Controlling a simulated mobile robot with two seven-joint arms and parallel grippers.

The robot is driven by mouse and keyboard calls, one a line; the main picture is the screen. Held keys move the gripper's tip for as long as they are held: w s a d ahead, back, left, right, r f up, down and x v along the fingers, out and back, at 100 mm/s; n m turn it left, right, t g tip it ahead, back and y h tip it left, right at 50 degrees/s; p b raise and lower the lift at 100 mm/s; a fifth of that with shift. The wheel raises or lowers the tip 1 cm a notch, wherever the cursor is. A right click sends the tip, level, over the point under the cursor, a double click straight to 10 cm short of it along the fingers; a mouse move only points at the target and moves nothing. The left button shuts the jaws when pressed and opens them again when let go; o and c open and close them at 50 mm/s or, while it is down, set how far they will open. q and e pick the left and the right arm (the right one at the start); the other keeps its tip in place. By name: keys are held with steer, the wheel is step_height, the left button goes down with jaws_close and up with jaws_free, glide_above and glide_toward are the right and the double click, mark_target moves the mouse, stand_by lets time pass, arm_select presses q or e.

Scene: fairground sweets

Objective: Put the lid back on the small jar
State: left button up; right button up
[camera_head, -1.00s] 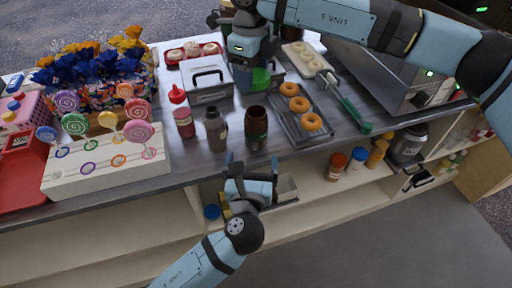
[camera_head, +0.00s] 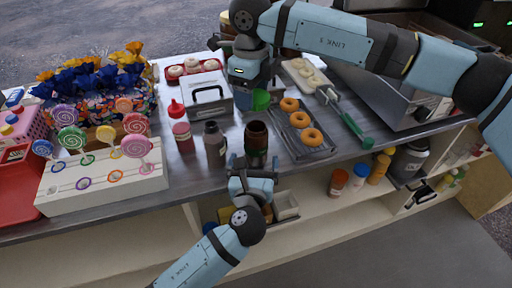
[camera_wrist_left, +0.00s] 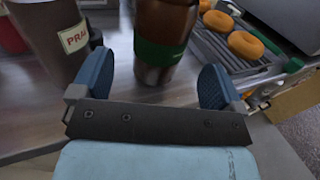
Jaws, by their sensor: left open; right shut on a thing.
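The small brown jar (camera_head: 256,134) with a green band stands upright and uncovered near the counter's front edge. In the left wrist view the jar (camera_wrist_left: 163,30) shows between my left gripper's fingers, its top out of frame. My left gripper (camera_head: 253,162) is open, one finger on each side of the jar's lower part; no grip shows. My right gripper (camera_head: 248,88) is shut on a green round thing, apparently the lid (camera_head: 261,100), held behind and above the jar. The right fingers are partly hidden.
A dark bottle (camera_head: 215,143) and a red squeeze bottle (camera_head: 181,130) stand left of the jar. A doughnut tray (camera_head: 305,150) is close on the right. The lollipop stand (camera_head: 100,190) is further left.

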mark_target(256, 145)
arm_select(q)
steer(key=w, duration=0.6)
steer(key=shift+w+d, duration=0.1)
steer(key=shift+d, duration=0.15)
steer(key=c, duration=1.3)
steer(key=shift+c, duration=0.2)
arm_select(e)
steer(key=shift+f, duration=2.5)
steer(key=shift+f, duration=0.1)
steer(key=shift+f, duration=0.8)
steer(key=shift+f, duration=0.55)
